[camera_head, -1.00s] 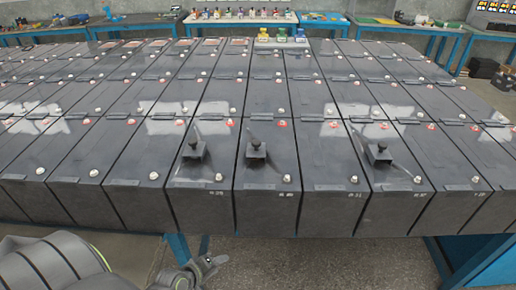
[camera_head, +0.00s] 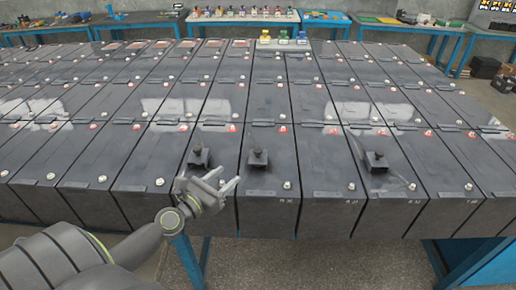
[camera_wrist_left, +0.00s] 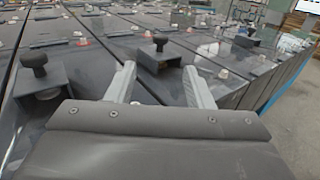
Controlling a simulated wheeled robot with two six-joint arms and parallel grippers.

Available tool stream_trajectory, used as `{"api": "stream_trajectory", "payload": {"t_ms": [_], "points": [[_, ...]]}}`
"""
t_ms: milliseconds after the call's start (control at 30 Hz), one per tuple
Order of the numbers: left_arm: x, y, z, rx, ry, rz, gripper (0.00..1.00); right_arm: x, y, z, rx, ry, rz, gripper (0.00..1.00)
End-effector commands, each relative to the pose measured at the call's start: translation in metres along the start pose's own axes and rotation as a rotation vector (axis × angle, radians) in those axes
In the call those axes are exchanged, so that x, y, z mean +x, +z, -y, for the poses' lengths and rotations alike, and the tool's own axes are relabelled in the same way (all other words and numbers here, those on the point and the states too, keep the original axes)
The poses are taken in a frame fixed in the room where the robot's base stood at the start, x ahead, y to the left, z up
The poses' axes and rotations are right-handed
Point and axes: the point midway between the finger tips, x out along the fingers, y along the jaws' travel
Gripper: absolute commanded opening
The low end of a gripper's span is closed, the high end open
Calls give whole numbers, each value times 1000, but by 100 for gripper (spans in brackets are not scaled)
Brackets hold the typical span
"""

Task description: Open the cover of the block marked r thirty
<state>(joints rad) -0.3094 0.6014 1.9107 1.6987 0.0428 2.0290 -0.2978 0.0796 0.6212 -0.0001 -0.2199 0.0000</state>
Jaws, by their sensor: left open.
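Three of the dark blocks in the front row bear a small raised cover with a black knob: a left cover (camera_head: 199,160), a middle cover (camera_head: 258,160) and a right cover (camera_head: 376,162). The front labels are too small to read surely, so I cannot tell which block is r thirty. My left gripper (camera_head: 233,182) is open and empty at the front of the left knobbed block, hiding its label. In the left wrist view the middle knob (camera_wrist_left: 160,46) stands ahead, beyond and between the open fingertips (camera_wrist_left: 159,67), apart from them. The left knob (camera_wrist_left: 34,66) is at that view's left.
Rows of dark blocks with pale and red terminals fill the blue-legged table (camera_head: 190,262). Small coloured items, among them a green one (camera_head: 283,37), stand at the far side. The floor (camera_head: 320,265) in front is clear.

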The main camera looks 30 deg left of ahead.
Motion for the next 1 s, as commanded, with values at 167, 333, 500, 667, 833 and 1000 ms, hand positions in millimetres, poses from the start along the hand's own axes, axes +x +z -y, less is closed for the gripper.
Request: {"api": "stream_trajectory", "payload": {"t_ms": [167,333,500,667,833,1000], "points": [[33,4,1,-1,-1,2,47,-14,1,-1,0,0,3,36],[64,3,1,0,-2,1,47,-20,0,-2,1,0,4,36],[96,2,2,1,-3,1,47,-22,0,-2,1,0,4,36],[124,1,2,2,-3,1,47,-21,1,-2,1,0,4,36],[144,0,2,3,-3,-1,47,-18,1,-2,1,0,4,36],[152,0,2,4,-4,-2,47,-18,1,-2,1,0,4,36]]}}
